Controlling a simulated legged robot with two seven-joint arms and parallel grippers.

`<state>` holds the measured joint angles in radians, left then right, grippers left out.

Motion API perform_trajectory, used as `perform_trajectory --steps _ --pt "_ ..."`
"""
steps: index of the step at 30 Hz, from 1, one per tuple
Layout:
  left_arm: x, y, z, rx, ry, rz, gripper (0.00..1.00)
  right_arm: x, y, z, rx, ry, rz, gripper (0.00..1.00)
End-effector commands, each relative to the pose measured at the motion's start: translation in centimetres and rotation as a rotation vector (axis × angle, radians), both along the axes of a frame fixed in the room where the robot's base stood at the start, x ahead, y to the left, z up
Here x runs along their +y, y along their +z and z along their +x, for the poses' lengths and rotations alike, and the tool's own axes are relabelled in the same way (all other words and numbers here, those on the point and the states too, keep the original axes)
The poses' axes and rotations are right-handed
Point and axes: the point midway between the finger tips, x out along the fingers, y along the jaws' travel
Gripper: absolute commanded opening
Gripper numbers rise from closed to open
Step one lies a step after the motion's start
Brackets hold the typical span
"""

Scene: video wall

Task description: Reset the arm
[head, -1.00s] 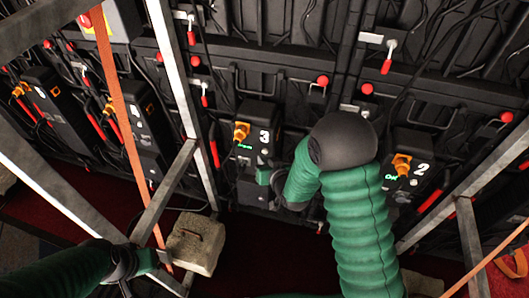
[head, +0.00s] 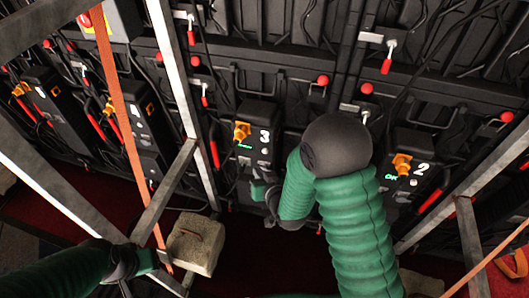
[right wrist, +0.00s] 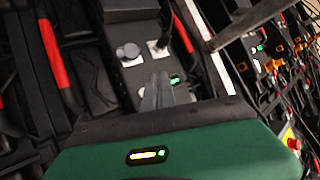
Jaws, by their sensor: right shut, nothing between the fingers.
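My right arm comes up from the bottom in the head view, in a green ribbed sleeve with a dark elbow. Its gripper (head: 259,190) is shut and empty, in front of the lower part of the box marked 3 (head: 262,140). In the right wrist view the shut fingers (right wrist: 160,92) point at a dark panel with a round knob (right wrist: 128,52) and a small green light. I cannot tell whether they touch it. My left gripper (head: 140,263) is at the lower left, beside a pale block; its fingers are not clear.
Metal frame bars (head: 182,100) stand close around both arms. An orange strap (head: 120,110) runs down at the left. The pale block (head: 196,243) sits on the red floor. The box marked 2 (head: 411,165) is right of my right arm. Cables hang along the black wall.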

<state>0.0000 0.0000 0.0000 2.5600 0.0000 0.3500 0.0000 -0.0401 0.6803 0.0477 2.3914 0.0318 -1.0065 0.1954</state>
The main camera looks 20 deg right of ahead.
Motion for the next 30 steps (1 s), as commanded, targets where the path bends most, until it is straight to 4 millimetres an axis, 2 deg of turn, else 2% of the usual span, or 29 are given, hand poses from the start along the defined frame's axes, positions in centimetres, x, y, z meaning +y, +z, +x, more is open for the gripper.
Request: perform_trajectory --steps 22,26,30 --pt "0.0 0.0 0.0 0.000 0.000 0.000 0.00 -0.2 0.2 -0.2 0.025 0.002 -0.008 0.00" --pt "0.0 0.0 0.0 0.000 0.000 0.000 0.00 -1.0 0.8 -2.5 0.177 0.020 -0.054 0.00" --pt "0.0 0.0 0.0 0.000 0.000 0.000 0.00 -2.1 1.5 -7.7 0.414 0.055 -0.111 0.00"
